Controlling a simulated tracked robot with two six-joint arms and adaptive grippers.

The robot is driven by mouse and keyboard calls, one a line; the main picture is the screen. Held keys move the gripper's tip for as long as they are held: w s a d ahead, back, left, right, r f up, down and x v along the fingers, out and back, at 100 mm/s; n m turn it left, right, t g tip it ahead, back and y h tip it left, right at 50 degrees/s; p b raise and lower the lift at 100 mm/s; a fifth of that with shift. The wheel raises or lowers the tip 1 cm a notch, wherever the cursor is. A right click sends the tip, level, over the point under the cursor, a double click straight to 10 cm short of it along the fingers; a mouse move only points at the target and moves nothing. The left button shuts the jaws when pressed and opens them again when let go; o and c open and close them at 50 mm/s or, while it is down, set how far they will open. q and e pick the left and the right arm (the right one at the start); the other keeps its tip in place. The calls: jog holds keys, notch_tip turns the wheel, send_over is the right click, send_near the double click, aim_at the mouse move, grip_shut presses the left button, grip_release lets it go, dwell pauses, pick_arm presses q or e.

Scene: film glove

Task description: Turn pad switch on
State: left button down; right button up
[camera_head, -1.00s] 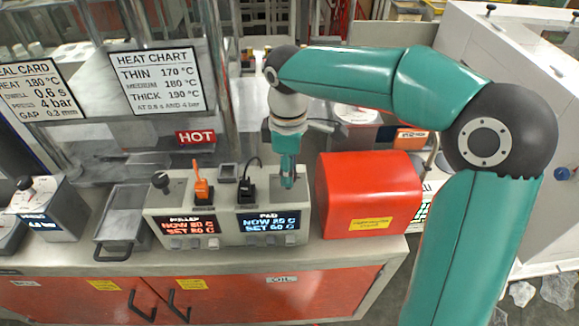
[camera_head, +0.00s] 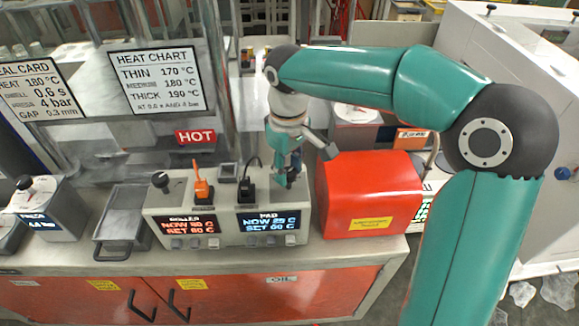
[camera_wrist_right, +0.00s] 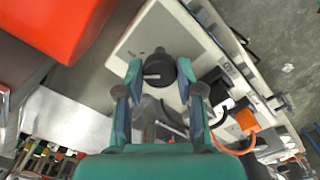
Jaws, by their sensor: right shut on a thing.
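The heater control box (camera_head: 185,243) stands on the bench with two lit displays. Its right display (camera_head: 268,222), headed PAD, seems to read NOW 25 C and SET 60 C. My right gripper (camera_head: 290,180) points down at the box's top right end and hides the pad switch there in the head view. In the right wrist view the pad switch (camera_wrist_right: 158,72) is a round black knob with a pale pointer line, lying between the fingertips of my right gripper (camera_wrist_right: 160,80), which is shut on it. My left gripper is not in view.
A red rounded box (camera_head: 368,195) stands close to the right of the control box. The roller knob (camera_head: 160,181) is at the box's left end. Orange (camera_head: 202,187) and black (camera_head: 246,188) plugs with cables stand between. A grey tray (camera_head: 122,220) lies left.

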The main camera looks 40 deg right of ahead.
aim_at(289, 172)
jog(key=shift+s+f, duration=0.1)
jog(key=o, duration=1.2)
jog(key=shift+c, duration=0.2)
jog(key=shift+r, duration=0.65)
notch_tip(289, 172, up, 11)
jog(key=shift+f, duration=0.15)
